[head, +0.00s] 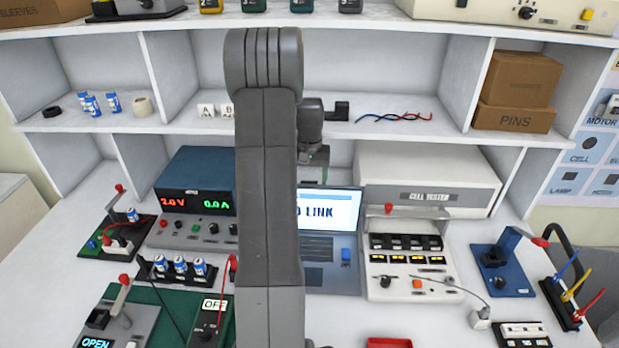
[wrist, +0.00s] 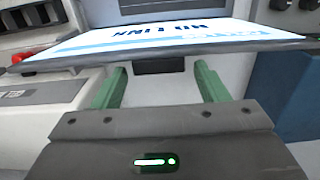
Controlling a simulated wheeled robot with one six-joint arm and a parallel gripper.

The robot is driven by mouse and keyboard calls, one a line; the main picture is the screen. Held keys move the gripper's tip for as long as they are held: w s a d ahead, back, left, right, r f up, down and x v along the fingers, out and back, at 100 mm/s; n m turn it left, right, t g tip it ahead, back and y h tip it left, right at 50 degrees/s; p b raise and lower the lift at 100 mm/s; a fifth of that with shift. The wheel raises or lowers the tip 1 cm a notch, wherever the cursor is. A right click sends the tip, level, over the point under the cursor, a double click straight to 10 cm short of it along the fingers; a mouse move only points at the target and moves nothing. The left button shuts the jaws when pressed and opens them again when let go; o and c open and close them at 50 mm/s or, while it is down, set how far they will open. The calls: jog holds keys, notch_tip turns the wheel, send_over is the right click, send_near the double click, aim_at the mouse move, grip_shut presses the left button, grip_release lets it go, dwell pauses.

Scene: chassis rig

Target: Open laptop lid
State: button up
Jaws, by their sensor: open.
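The laptop (head: 318,250) stands on the bench in the middle, its lid (head: 330,210) raised and its lit screen showing text ending in "LINK". My own arm hides the laptop's left part. My gripper (head: 314,172) is at the lid's top edge, partly hidden behind my arm in the head view. In the wrist view, my gripper (wrist: 160,72) has its two green fingers spread apart with nothing held between them. The lit lid (wrist: 180,42) stretches across the top of that view, just beyond the fingertips. I cannot tell whether the fingers touch it.
A white cell tester (head: 428,180) stands close to the laptop's right, with a cell tray (head: 405,260) before it. A blue power supply (head: 195,180) stands left. Shelves (head: 390,125) hang behind and above. A red tray (head: 388,343) lies at the front.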

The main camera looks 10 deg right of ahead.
jog(key=shift+r, duration=0.15)
notch_tip(320, 180, up, 14)
jog(key=b, duration=0.1)
jog(key=shift+f, duration=0.25)
